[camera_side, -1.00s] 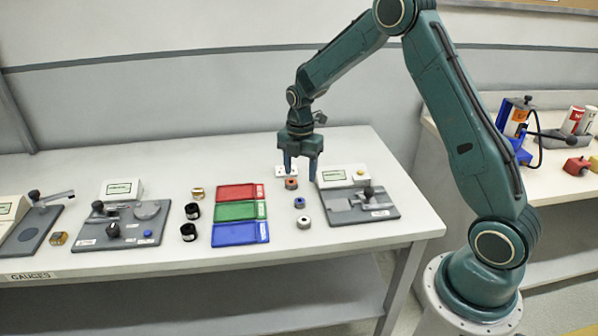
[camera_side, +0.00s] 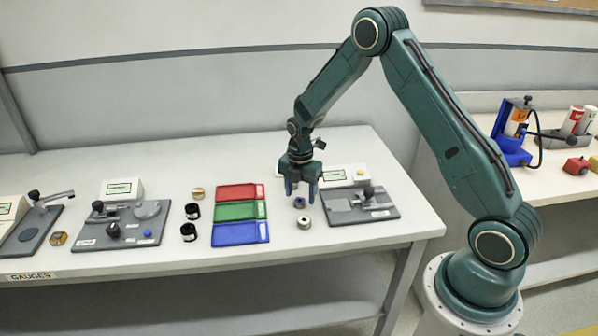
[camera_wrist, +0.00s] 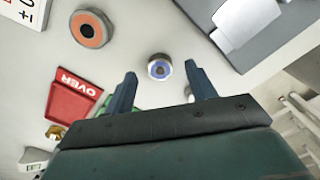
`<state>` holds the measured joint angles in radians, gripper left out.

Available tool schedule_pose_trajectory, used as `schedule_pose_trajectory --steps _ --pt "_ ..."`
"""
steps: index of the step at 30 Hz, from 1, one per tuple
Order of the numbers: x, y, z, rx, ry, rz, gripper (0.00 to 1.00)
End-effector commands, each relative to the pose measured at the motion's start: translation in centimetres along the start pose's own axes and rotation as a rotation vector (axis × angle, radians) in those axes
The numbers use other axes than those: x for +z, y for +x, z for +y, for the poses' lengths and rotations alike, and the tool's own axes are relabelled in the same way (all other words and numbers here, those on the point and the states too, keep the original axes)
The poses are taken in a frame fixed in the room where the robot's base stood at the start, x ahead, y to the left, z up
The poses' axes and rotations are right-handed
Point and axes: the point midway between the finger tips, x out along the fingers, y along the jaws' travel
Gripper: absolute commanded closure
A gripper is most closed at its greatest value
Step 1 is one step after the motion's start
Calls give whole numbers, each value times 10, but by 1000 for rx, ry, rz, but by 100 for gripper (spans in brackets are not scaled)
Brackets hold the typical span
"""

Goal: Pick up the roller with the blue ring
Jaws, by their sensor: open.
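The roller with the blue ring (camera_side: 299,203) stands on the white table, right of the coloured trays. In the wrist view the blue-ringed roller (camera_wrist: 159,67) lies between and just past the fingertips. My gripper (camera_side: 301,195) is open and points down close to this roller; its fingers (camera_wrist: 161,73) hold nothing. I cannot tell how far above the roller the fingertips are. A grey roller (camera_side: 304,222) stands nearer the table's front edge. The roller with an orange-red ring (camera_wrist: 91,29) shows at upper left in the wrist view; my gripper hides it in the side view.
Red (camera_side: 240,191), green (camera_side: 240,210) and blue (camera_side: 241,232) trays lie left of the gripper. A grey gauge plate (camera_side: 360,206) is close on the right.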

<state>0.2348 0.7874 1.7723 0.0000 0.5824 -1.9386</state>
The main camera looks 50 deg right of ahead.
Motion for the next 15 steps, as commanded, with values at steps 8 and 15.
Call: schedule_pose_trajectory --steps 8,15 --pt "0 18 0 0 0 0 44" --pt "0 18 0 1 0 0 44"
